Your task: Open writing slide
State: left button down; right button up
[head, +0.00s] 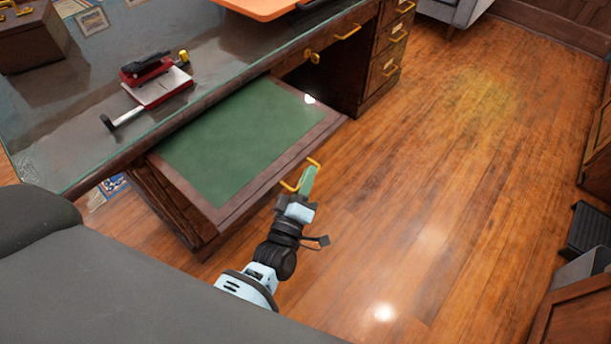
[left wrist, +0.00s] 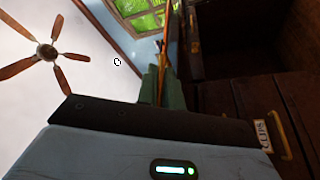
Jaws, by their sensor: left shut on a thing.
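The writing slide (head: 240,138) sticks far out from under the desk top. It is a flat dark-wood board with a green inlaid surface. A brass handle (head: 289,186) is on its front edge. My left gripper (head: 308,177) is at this handle with its green fingers shut on it. My right gripper is in neither view.
The glass-topped desk (head: 230,62) carries a red and black stapler-like device (head: 150,75) and a brown box (head: 32,35). Drawers with brass pulls (head: 396,35) stand at its right. A grey chair-like form (head: 120,275) fills the lower left. The wood floor (head: 450,170) at right is clear.

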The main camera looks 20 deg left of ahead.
pick_arm(q)
jog(key=c, duration=1.5)
grip_release()
jog(key=shift+c, duration=0.2)
jog(key=v, duration=0.7)
jog(key=shift+s, duration=0.4)
